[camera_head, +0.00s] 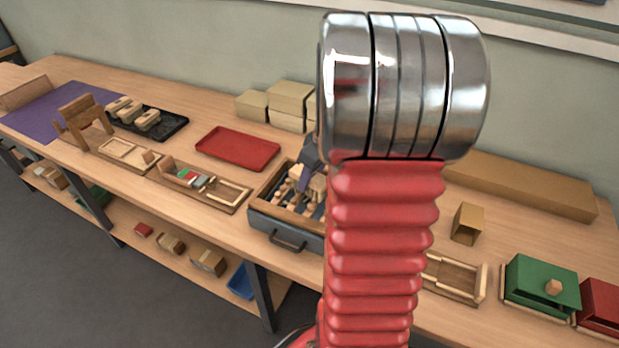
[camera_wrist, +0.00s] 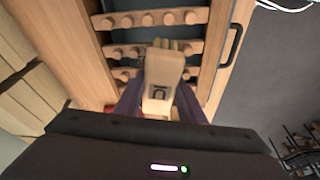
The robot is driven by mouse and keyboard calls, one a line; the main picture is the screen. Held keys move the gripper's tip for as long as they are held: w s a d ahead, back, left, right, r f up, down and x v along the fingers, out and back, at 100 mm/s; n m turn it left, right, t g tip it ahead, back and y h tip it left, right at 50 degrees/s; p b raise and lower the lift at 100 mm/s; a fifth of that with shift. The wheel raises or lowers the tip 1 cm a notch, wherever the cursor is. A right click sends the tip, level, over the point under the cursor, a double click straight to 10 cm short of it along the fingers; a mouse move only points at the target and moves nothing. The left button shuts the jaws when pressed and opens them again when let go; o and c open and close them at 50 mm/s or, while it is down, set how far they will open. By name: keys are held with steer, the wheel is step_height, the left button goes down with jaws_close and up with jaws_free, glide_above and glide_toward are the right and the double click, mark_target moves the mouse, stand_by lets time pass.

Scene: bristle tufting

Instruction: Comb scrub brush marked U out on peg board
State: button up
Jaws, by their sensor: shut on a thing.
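The scrub brush marked U (camera_wrist: 160,85) is a pale wooden block with a dark U-like mark on its face, seen in the wrist view. My gripper (camera_wrist: 158,100) is shut on it, with a dark finger on each side. The peg board (camera_wrist: 150,20) has rows of wooden pegs on bars in a wood-framed drawer. The brush is over the pegs; I cannot tell whether its bristles touch them. In the head view, my gripper (camera_head: 308,165) is over the peg board (camera_head: 262,205), and my red arm hides its right part.
A red tray (camera_head: 238,147) lies left of the peg board. A black tray (camera_head: 175,128) with several wooden blocks stands farther left, near a purple mat (camera_head: 45,115). Stacked boxes (camera_head: 290,98) stand behind. A green box (camera_head: 541,285) is at the right.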

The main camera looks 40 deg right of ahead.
steer(key=shift+s+a, duration=0.25)
steer(key=shift+a, duration=0.4)
steer(key=shift+s+a, duration=0.2)
steer(key=shift+a, duration=0.4)
steer(key=shift+d, duration=0.15)
steer(key=shift+w+d+f, duration=0.1)
steer(key=shift+w+d, duration=0.25)
steer(key=shift+d, duration=0.5)
steer(key=shift+w+d+f, duration=0.1)
steer(key=shift+w+d, duration=0.2)
steer(key=shift+d, duration=0.55)
steer(key=shift+d, duration=0.1)
steer(key=d, duration=0.1)
steer(key=w+d, duration=0.1)
steer(key=d, duration=0.1)
steer(key=shift+w+d+r, duration=0.1)
steer(key=shift+w+d, duration=0.1)
steer(key=shift+d, duration=0.1)
steer(key=shift+s+a, duration=0.25)
steer(key=shift+a, duration=0.4)
steer(key=shift+s+a, duration=0.2)
steer(key=shift+a, duration=0.45)
steer(key=shift+s+a, duration=0.25)
steer(key=shift+a, duration=0.4)
